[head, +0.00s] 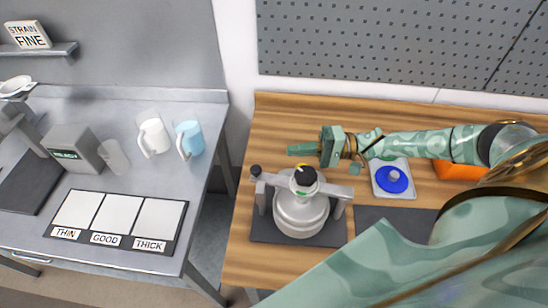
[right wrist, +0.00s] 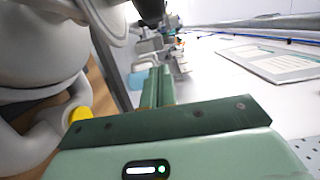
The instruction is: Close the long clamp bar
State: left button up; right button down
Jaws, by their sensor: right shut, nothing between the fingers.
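A grey metal drum (head: 300,212) stands on a dark mat on the wooden table. A grey clamp bar (head: 273,180) runs across its top, with a black ball knob (head: 255,171) at its left end. A black-capped part with a green mark (head: 304,178) rises over the middle and hides part of the bar; I cannot tell whether the bar is latched. My right gripper (head: 301,150) is shut and empty, behind the drum and apart from it. In the right wrist view its green fingers (right wrist: 158,86) lie together, with the pale drum (right wrist: 40,50) at left. My left gripper is out of view.
A tray with a blue round piece (head: 393,179) and an orange bin (head: 458,171) are right of the drum, near my right arm. A grey pegboard (head: 390,45) stands behind. A metal table (head: 215,97) at left holds two mugs, a box and a labelled board.

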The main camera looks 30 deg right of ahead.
aim_at(261, 173)
jog(key=a+p, duration=0.1)
jog(key=a, duration=0.6)
jog(key=shift+p, duration=0.35)
jog(key=shift+w, duration=0.15)
jog(key=shift+s+a+n+g+y, duration=0.5)
jog(key=shift+s+a+n+g, duration=0.4)
jog(key=shift+a+g, duration=0.3)
jog(key=shift+d, duration=0.15)
